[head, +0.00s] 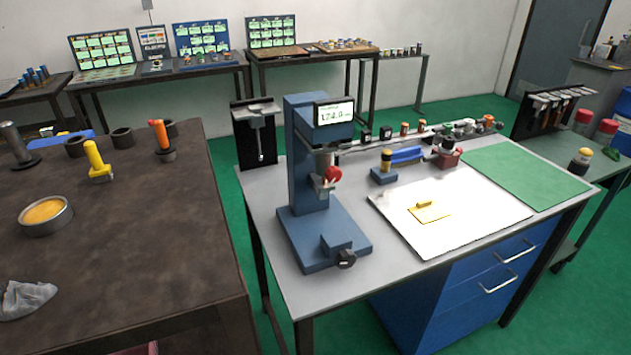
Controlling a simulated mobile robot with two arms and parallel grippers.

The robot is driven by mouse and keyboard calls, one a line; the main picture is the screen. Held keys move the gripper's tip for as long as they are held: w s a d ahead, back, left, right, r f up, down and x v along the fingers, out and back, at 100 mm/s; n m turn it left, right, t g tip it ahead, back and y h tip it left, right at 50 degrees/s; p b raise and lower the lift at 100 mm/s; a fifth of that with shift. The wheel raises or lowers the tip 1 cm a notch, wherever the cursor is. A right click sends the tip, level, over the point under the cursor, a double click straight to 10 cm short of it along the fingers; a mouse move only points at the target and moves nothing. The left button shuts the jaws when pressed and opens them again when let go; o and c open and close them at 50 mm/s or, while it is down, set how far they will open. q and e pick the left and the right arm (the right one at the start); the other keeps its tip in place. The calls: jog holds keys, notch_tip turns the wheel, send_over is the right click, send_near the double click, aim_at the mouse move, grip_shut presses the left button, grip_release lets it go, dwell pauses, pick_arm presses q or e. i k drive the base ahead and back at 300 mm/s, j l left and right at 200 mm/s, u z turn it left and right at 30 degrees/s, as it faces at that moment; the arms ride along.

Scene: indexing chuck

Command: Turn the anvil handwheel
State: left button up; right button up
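A blue bench instrument (304,160) with a lit display (334,113) stands upright on the grey-topped workbench in the head view. A small dark knob (346,259) sits at the front of the blue block on its base. A red round knob (333,174) sits under the instrument's head, near a metal spindle part (322,187). No label shows which of these is the anvil handwheel. Neither of my grippers is in view, and nothing touches the instrument.
A white sheet (458,227) with a small yellow plate (430,214) lies right of the instrument, beside a green mat (525,177). A dark table (130,240) with several tools stands at the left. Green floor shows between the tables.

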aim_at(345, 259)
jog(key=i+l+z, duration=0.1)
jog(key=l, duration=0.35)
jog(key=i+l+z, duration=0.1)
jog(key=i+l, duration=0.25)
jog(key=i+l+z, duration=0.1)
jog(key=i+l, duration=0.15)
jog(key=l, duration=0.25)
